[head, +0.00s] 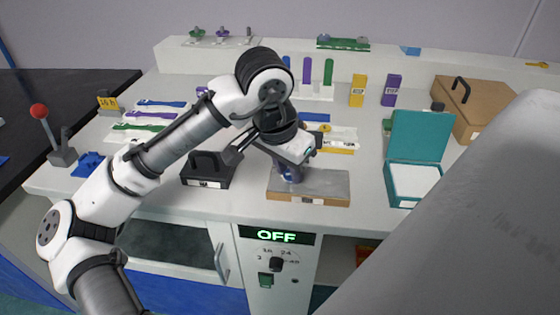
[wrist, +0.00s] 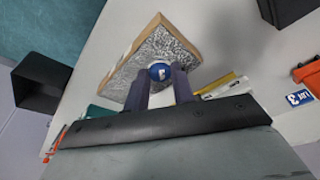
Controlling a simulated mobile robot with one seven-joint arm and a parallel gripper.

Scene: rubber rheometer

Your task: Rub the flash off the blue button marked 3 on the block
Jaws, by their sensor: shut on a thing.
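The block (head: 322,184) lies flat near the table's front edge, with a wooden front side and a grey top. In the wrist view its top (wrist: 140,68) looks rough and speckled, like abrasive. My gripper (head: 290,175) points down over the block's left part. In the wrist view the blue button (wrist: 159,71) marked 3 sits between my fingertips (wrist: 160,84), and the fingers are shut on it. The button appears at or very near the block's top; I cannot tell whether it touches. Any flash on its rim is too small to see.
A black holder (head: 208,170) stands left of the block. A teal box (head: 403,204) with its lid up stands to the right. Behind are a yellow-edged tray (head: 338,150) and purple and green upright pieces (head: 328,72). The table between block and teal box is clear.

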